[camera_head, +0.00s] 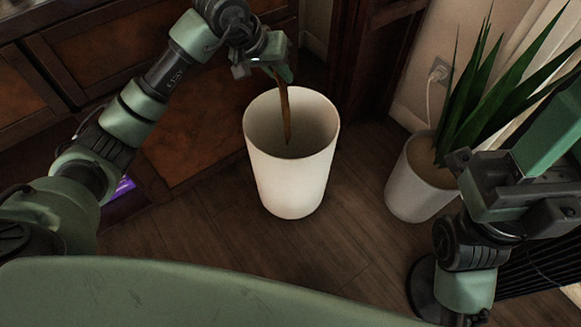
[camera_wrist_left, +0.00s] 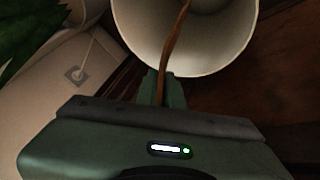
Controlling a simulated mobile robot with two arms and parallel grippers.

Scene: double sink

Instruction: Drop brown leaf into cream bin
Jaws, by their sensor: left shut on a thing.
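A long, narrow brown leaf (camera_head: 285,108) hangs down from my left gripper (camera_head: 281,76), which is shut on its upper end. In the head view the leaf's lower part lies in front of the far inner wall of the cream bin (camera_head: 290,182), within the outline of its opening. The bin stands upright on the floor. The left wrist view shows the leaf (camera_wrist_left: 176,40) running from the gripper's fingers (camera_wrist_left: 162,88) across the bin's mouth (camera_wrist_left: 222,62). My right gripper is at the right edge of the head view; its fingertips are not clearly visible.
A white pot (camera_head: 412,192) with a spiky green plant (camera_head: 478,95) stands right of the bin. Wooden cabinets (camera_head: 120,45) are behind and to the left. A wall outlet with a cord (camera_head: 438,73) is behind the plant. Wooden floor (camera_head: 300,250) in front of the bin is clear.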

